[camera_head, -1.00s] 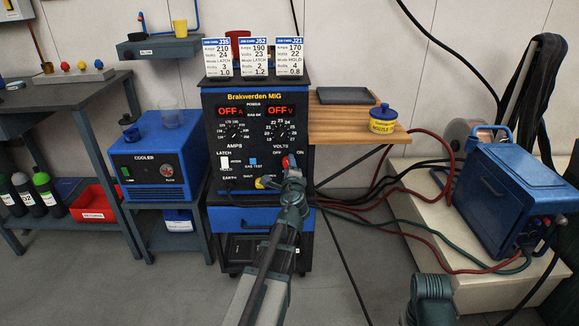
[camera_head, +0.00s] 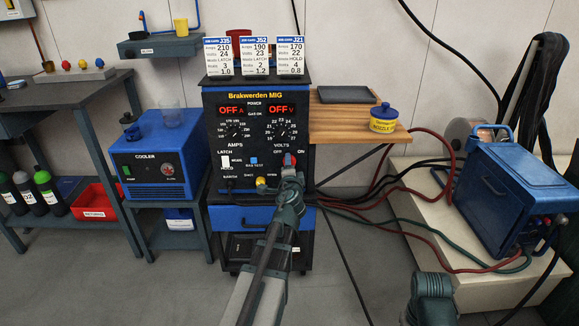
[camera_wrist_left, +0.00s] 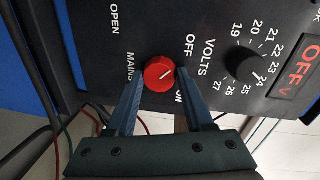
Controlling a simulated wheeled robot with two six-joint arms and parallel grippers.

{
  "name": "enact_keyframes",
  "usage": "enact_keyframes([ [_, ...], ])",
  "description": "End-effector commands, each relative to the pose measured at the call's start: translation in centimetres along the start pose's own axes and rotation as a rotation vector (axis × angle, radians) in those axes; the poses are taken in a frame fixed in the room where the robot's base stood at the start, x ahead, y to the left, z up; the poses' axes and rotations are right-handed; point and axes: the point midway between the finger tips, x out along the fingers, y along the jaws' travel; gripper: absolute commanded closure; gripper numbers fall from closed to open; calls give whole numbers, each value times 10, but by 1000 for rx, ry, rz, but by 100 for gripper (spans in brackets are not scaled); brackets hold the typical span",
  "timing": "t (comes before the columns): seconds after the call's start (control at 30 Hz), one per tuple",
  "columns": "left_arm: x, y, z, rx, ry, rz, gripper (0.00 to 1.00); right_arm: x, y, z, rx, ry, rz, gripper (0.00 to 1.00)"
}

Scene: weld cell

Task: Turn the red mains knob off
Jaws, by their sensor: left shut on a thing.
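The red mains knob (camera_wrist_left: 159,74) is on the front panel of the blue and black welder (camera_head: 258,106). Its white pointer line slants toward the side of the OFF label in the left wrist view. My left gripper (camera_wrist_left: 158,79) is shut on the knob, one finger on each side. In the head view my left arm reaches up to the panel, and the knob (camera_head: 289,159) shows just above the gripper. Both red displays (camera_head: 281,110) read OFF. My right gripper is out of view; only part of my right arm shows at the bottom.
The VOLTS dial (camera_wrist_left: 245,63) is close to the knob. A yellow connector (camera_head: 262,183) is left of my gripper. The blue cooler (camera_head: 157,163) stands left of the welder. A wooden shelf (camera_head: 345,134) with a yellow nozzle pot (camera_head: 383,120) juts out right, above cables.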

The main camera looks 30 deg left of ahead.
Motion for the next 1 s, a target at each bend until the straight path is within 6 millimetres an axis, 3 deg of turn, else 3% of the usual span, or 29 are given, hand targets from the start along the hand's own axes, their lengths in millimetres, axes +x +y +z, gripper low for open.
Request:
enact_keyframes([
  [0.27,-1,1,2,-5,-4,1,100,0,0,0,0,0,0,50],
  [0.3,-1,1,2,-5,-4,1,46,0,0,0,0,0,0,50],
  [0.47,-1,0,1,-3,-3,1,18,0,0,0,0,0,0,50],
  [0.8,-1,0,1,-1,-1,0,18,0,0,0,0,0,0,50],
  [1.0,-12,-1,3,-1,0,1,18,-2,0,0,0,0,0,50],
])
